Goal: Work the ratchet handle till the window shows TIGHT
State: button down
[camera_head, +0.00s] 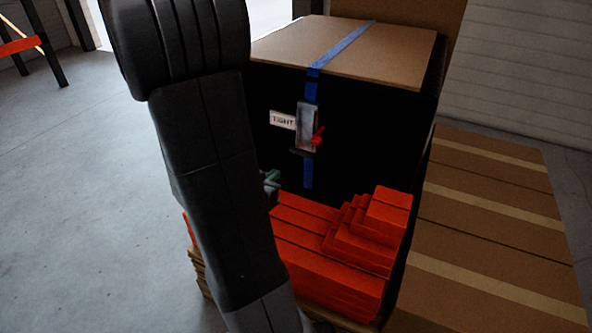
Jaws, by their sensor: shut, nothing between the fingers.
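The ratchet (307,125) is a grey metal body on a blue strap that runs down the dark front of a large box. Its red handle (318,136) sticks out at the lower right of the body. A small white window (283,120) to the left of the ratchet reads TIGHT. My gripper (271,180) shows only in part, as a small grey piece with green at its tip, below and left of the ratchet. It is shut and empty, apart from the handle. My arm hides the rest of it.
Stepped orange-red blocks (340,245) stand in front of the box, below the ratchet. Brown cartons (490,220) fill the right side. The box has a cardboard top (345,50). Grey floor (80,200) is open at the left.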

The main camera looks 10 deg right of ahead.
aim_at(301, 153)
jog(key=shift+f, duration=0.15)
jog(key=b+x, duration=0.3)
jog(key=x, duration=1.1)
jog(key=b, duration=0.1)
jog(key=w+t+b, duration=0.1)
jog(key=b, duration=0.1)
jog(key=shift+w+d+h, duration=0.15)
jog(key=shift+d+h, duration=0.15)
